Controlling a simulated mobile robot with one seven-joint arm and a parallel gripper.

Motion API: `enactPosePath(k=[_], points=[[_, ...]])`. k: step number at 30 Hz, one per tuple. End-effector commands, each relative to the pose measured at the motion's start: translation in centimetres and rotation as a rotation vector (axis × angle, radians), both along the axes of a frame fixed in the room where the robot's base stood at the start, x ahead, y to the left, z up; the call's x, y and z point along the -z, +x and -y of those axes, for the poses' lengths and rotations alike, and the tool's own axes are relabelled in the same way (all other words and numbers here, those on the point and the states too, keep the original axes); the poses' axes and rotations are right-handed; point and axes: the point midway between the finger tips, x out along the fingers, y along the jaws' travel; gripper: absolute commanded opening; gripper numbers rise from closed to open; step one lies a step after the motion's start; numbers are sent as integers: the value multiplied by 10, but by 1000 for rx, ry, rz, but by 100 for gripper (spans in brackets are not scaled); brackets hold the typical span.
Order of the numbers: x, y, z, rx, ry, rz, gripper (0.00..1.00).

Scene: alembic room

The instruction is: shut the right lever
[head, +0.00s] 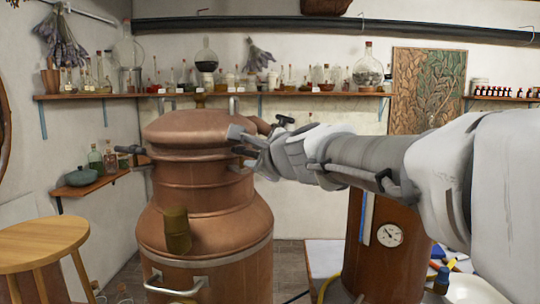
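The copper still (190,185) stands left of centre with its domed lid (185,125) on top. On its left side a dark lever (130,149) sticks out to the left, roughly level. My gripper (238,143) reaches in from the right, its fingers at the right side of the still's neck, just below the lid. The right lever cannot be made out clearly; my gripper covers that area. Whether the fingers touch the still or hold anything cannot be told.
A wooden stool (42,243) stands at the left. A wall shelf (210,95) with glassware runs behind, with a smaller shelf (90,183) at left. A copper vessel with a round gauge (389,235) stands below my arm.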

Motion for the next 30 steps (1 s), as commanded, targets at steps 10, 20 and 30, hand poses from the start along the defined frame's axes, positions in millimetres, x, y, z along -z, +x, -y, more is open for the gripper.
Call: enactPosePath(k=[10,20,30], points=[[0,0,0,-1,-1,1,50],[-9,-31,14,1,-1,3,50],[-23,-87,38,2,-2,5,50]])
